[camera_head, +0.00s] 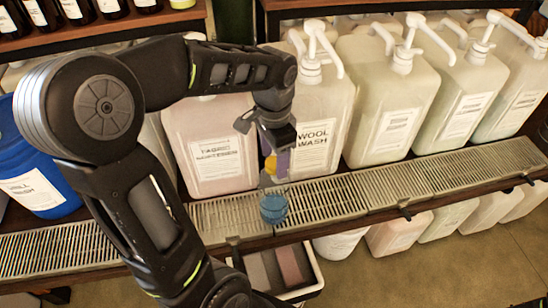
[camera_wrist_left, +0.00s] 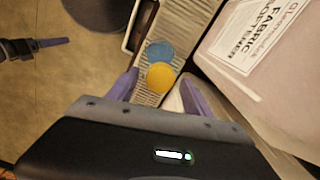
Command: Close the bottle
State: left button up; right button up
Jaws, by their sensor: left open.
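A small round yellow piece (camera_head: 270,164) shows at my left gripper (camera_head: 276,168) in the head view. A blue ribbed round piece (camera_head: 274,208) is just below it, over the slatted drip tray. The wrist view shows the yellow disc (camera_wrist_left: 160,77) between my spread purple fingers, partly overlapping the blue disc (camera_wrist_left: 160,51) beyond it. My left gripper is open, with visible gaps beside the yellow disc. I cannot tell whether the yellow and blue pieces belong to one bottle or touch. A purple finger of my right gripper (camera_wrist_left: 52,42) shows at the left of the wrist view.
Large pump buckets line the shelf: a pinkish one (camera_head: 212,130), a wool wash one (camera_head: 322,110) and several more rightwards. The slatted tray (camera_head: 330,195) runs along their front. A blue bucket (camera_head: 40,165) stands left. A bin (camera_head: 290,270) hangs below the shelf.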

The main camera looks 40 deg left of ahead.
pick_arm(q)
jog(key=n, duration=0.3)
jog(key=shift+n, duration=0.3)
jog(key=n, duration=0.4)
jog(key=shift+b, duration=0.35)
grip_shut()
